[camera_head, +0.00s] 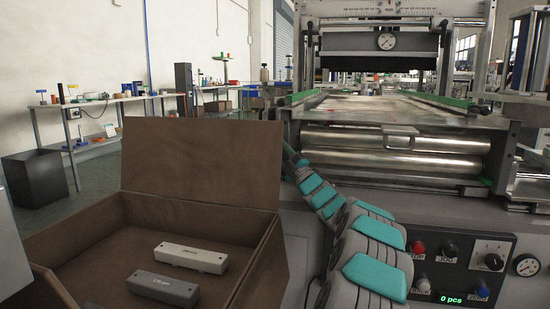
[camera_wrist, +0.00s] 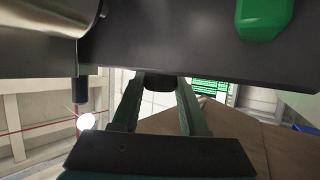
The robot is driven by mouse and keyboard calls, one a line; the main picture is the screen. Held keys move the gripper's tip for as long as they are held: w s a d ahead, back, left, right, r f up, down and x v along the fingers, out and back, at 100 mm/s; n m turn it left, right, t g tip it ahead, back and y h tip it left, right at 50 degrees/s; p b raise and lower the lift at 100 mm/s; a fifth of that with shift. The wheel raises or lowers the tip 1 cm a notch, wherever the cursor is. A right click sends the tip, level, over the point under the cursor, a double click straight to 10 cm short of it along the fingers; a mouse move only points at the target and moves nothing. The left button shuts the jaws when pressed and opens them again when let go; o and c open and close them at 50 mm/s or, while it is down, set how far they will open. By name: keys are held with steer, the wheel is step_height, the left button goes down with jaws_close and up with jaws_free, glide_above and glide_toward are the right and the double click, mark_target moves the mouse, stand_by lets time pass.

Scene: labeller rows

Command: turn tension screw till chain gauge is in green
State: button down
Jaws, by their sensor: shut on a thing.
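In the wrist view, my gripper (camera_wrist: 161,84) has its two dark green fingers on either side of a short dark round knob (camera_wrist: 160,81). The knob sits under the edge of a dark machine panel and appears to be the tension screw; no label shows. In the head view, my arm reaches to the left side of the machine, and the gripper and screw are hidden. A round white dial (camera_head: 387,41) is on the upper crossbar, and another dial (camera_head: 526,265) is at the lower right. I cannot tell which is the chain gauge; their needles and any green zone are too small to read.
An open brown box (camera_head: 200,186) with a light block (camera_head: 190,257) and a grey block (camera_head: 163,289) stands at the left, close to my arm. Metal rollers (camera_head: 390,145) and a control panel (camera_head: 458,262) are on the machine's front. A bench stands behind at the left.

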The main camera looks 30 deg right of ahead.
steer(key=shift+f+m+t+h+b, duration=0.25)
steer(key=shift+m+t+h+b, duration=0.05)
steer(key=shift+m+t+b, duration=0.2)
steer(key=shift+r+t, duration=0.15)
steer(key=shift+t, duration=0.15)
steer(key=c, duration=0.7)
jaws_free()
steer(key=shift+o, duration=1.4)
steer(key=shift+r, duration=0.1)
